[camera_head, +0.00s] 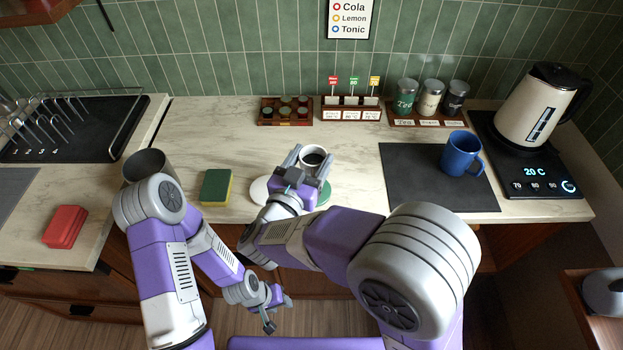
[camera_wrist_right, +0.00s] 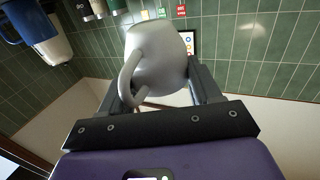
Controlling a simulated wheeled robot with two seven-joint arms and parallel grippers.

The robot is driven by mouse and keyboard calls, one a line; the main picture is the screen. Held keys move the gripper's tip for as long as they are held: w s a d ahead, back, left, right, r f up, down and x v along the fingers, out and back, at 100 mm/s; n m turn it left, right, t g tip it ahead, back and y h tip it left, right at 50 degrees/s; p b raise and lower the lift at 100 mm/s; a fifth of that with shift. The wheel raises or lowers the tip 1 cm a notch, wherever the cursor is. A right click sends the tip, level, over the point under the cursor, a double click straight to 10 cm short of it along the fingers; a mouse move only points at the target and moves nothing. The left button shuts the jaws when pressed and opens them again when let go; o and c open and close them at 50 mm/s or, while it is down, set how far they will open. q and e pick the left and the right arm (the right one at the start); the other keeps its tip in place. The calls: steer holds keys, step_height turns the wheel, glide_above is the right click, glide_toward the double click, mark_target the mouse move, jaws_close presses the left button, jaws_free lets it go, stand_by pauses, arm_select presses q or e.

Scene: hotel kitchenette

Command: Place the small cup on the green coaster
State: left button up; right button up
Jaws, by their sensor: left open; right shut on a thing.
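The small cup (camera_head: 314,158) is white or light grey with a dark inside, seen from above in the head view. My right gripper (camera_head: 302,160) is shut on it; in the right wrist view the cup (camera_wrist_right: 158,58) sits between the fingers with its handle to the left. The green coaster (camera_head: 324,194) lies on the counter, partly hidden by my right gripper and arm. A white coaster (camera_head: 260,190) lies beside it on the left. I cannot tell the cup's height above the counter. My left gripper (camera_head: 274,314) is open and empty, low in front of the counter.
A blue mug (camera_head: 461,154) stands on a dark mat (camera_head: 415,185) at the right, next to a kettle (camera_head: 538,105). Racks and canisters line the back.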

steer(key=shift+f+b, duration=1.1)
steer(key=shift+f, duration=2.05)
steer(key=shift+f, duration=0.2)
steer(key=o, duration=1.1)
steer(key=shift+o, duration=0.2)
steer(key=shift+r, duration=0.1)
steer(key=shift+s+a+r, duration=0.1)
steer(key=shift+s+r, duration=0.05)
steer(key=shift+s, duration=0.05)
steer(key=p+v, duration=0.2)
steer(key=v, duration=0.9)
steer(key=shift+s+p, duration=0.3)
